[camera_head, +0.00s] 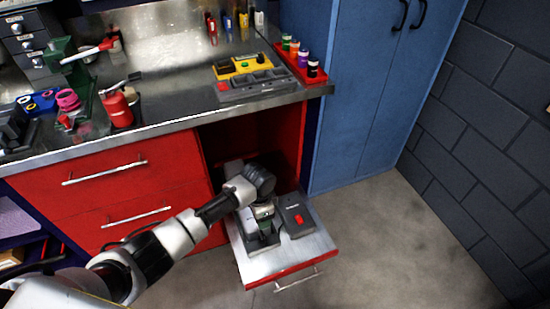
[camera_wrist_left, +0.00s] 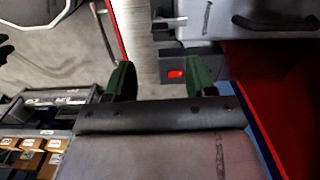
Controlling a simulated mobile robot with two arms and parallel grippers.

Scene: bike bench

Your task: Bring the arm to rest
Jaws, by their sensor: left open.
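My left arm (camera_head: 170,245) reaches in from the left in the head view, stretched out over an open drawer. My left gripper (camera_head: 262,212) hangs over the drawer, partly hidden by its own wrist. In the left wrist view its two green fingers stand apart with nothing between them, so the gripper (camera_wrist_left: 160,80) is open. A dark grey box with a red button (camera_head: 294,212) lies in the drawer to the right of the gripper. The button also shows beyond the fingers in the wrist view (camera_wrist_left: 175,73). My right gripper is in neither view.
The pulled-out drawer (camera_head: 250,272) has a red front and a metal handle. A grey case (camera_head: 263,240) lies under the gripper. Red closed drawers (camera_head: 110,190) and the metal bench top (camera_head: 170,90) are behind the arm. A blue cabinet (camera_head: 355,90) stands right. The floor (camera_head: 400,250) at right is clear.

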